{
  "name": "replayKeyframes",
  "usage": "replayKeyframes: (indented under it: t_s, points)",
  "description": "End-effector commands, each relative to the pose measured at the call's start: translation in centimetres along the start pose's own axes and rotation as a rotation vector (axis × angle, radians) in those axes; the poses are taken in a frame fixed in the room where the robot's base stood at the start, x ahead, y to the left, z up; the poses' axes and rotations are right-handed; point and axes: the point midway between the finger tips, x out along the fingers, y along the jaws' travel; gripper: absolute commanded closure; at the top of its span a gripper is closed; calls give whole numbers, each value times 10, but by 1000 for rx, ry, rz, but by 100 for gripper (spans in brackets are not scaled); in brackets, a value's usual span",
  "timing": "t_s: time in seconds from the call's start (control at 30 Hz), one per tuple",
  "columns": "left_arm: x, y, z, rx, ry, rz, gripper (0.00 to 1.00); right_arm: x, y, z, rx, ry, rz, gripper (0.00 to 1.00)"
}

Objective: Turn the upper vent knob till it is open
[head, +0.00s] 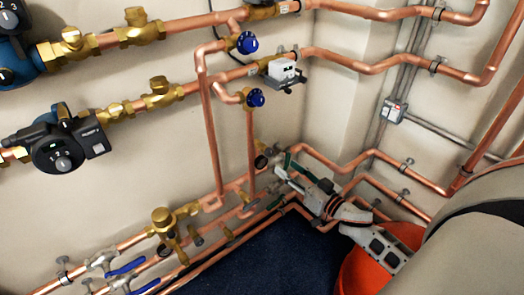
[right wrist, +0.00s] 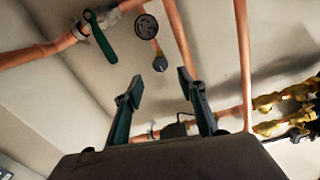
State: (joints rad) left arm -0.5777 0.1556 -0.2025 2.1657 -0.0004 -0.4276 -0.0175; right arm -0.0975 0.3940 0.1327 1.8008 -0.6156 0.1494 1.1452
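Two round blue knobs sit on the copper pipes near the wall corner in the head view. The upper blue knob (head: 247,43) is on the upper branch and the lower blue knob (head: 256,97) is beneath it. Neither knob's open or shut state can be read. My right gripper (head: 284,183) is low by the bottom pipes, well below both knobs. In the right wrist view my right gripper (right wrist: 161,82) has its two dark green fingers spread apart, with nothing between them. My left gripper is not in view.
A green lever (right wrist: 99,38) and a dark round part (right wrist: 146,27) are on pipes ahead of the right gripper. Blue levers (head: 126,267) are at lower left, a pump (head: 65,145) at left. An orange bucket (head: 362,270) stands below my right arm.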

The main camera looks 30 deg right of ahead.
Motion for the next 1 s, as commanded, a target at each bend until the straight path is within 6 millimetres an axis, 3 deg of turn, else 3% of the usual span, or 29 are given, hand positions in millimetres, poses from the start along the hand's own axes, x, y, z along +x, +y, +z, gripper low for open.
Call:
replayKeyframes:
  t_s: [0.17, 0.6, 1.0]
  points:
    - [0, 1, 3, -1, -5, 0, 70, 8, 2, -2, 3, 5, -3, 60]
    - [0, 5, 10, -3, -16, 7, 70, 67, 2, -1, 1, 4, -2, 60]
    - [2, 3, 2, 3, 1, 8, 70, 80, 2, -2, 3, 4, -2, 60]
